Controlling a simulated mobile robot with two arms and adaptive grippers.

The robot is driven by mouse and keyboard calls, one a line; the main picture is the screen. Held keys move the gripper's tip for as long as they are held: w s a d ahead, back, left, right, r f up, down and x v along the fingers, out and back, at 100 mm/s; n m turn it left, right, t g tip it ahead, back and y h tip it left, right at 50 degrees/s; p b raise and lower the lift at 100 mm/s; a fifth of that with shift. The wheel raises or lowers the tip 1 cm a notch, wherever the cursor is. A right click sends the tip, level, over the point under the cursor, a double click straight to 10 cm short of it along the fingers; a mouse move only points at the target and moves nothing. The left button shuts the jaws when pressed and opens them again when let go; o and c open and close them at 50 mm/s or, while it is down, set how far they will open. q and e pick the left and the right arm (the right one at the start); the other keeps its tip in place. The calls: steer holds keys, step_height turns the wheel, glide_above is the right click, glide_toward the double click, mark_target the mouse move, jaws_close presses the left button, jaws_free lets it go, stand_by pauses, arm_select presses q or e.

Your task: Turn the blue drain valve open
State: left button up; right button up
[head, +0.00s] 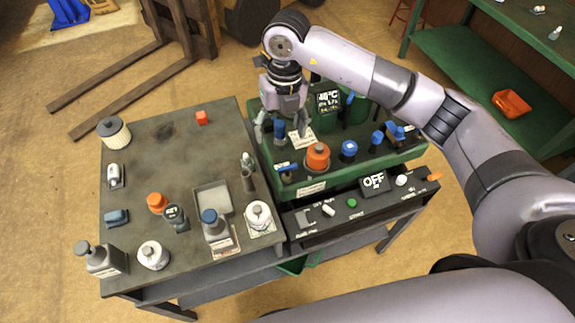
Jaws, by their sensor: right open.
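My right gripper (281,131) reaches down from above at the left end of the green machine (312,187). Its fingers are apart, on either side of a small blue part (281,127); I cannot tell if they touch it. A blue lever-like handle (286,168) sits at the machine's front left corner, just below the gripper. Several other blue parts stand on the machine, among them a round blue cap (348,148) and another blue cap (377,138). I cannot tell for sure which blue part is the drain valve. My left gripper is not in view.
An orange cap (317,155) stands close right of the gripper. A dark panel with an OFF display (374,182) runs along the front. The grey table (150,215) at left holds bottles, cans and a shallow tray (212,197). My right arm crosses above the machine's right side.

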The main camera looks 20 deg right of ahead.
mark_target(287, 167)
steer(key=shift+h, duration=0.4)
steer(key=f+p, duration=0.1)
steer(key=f, duration=0.4)
steer(key=d+f+p, duration=0.1)
steer(key=f+p, duration=0.1)
steer(key=f, duration=0.3)
steer(key=f+p, duration=0.2)
steer(key=f, duration=0.3)
steer(key=shift+w+d+f, duration=0.15)
steer(key=shift+w+d, duration=0.05)
steer(key=shift+d, duration=0.2)
steer(key=shift+f, duration=0.8)
steer(key=shift+c, duration=0.3)
steer(key=c, duration=1.1)
